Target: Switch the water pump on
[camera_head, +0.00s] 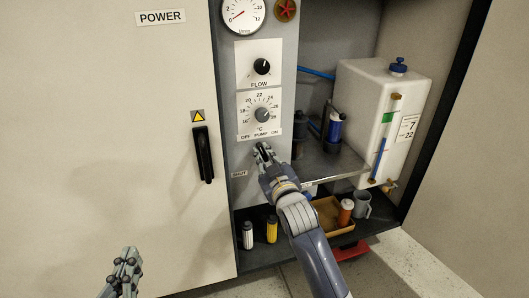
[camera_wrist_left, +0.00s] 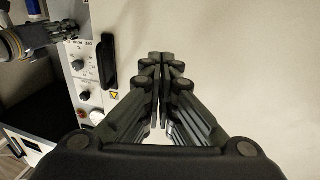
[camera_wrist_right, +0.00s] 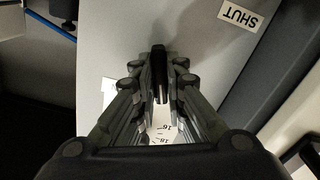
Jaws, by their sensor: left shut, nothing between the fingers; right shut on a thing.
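The label "OFF PUMP ON" (camera_head: 261,134) is under that dial. My right gripper (camera_head: 263,151) is at the panel just below this label. In the right wrist view it is shut on a small dark lever-like part, the pump switch (camera_wrist_right: 159,58); the fingers hide much of it, and I cannot tell which way it points. My left gripper (camera_head: 125,263) is shut and empty, low in front of the white POWER door.
The white door has a black handle (camera_head: 203,153) left of the panel. A gauge (camera_head: 242,14) is above. A white tank (camera_head: 375,110) and a metal shelf (camera_head: 335,165) are right. White and yellow bottles (camera_head: 271,229) and an orange tray (camera_head: 328,212) are below.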

